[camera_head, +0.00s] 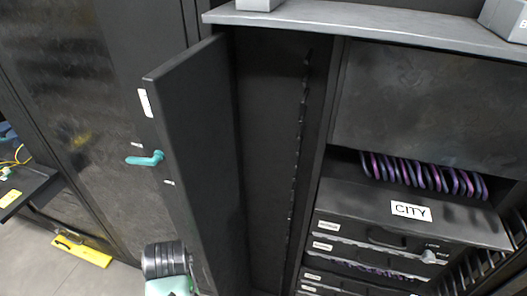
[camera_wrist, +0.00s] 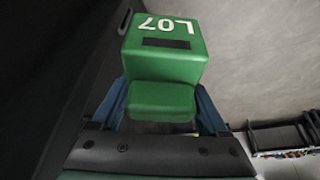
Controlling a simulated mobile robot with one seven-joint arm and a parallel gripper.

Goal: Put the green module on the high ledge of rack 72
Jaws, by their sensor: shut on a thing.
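The green module (camera_wrist: 165,55), with the white marking "L07" upside down and a dark slot, is held in the wrist view. My gripper (camera_wrist: 163,108) is shut on it, with a blue finger on each side. The module is not visible in the head view; only part of my arm shows at the bottom. In the head view, a grey high ledge (camera_head: 380,28) runs along the top of a dark rack. No number 72 is readable, so I cannot tell whether this is rack 72.
An open dark door (camera_head: 195,130) with a teal handle (camera_head: 146,159) stands left of the rack. Grey boxes (camera_head: 508,18) sit on the ledge's right end and at its upper left. Below are purple cables (camera_head: 425,176) and a "CITY" label (camera_head: 411,211). A yellow object (camera_head: 82,251) lies lower left.

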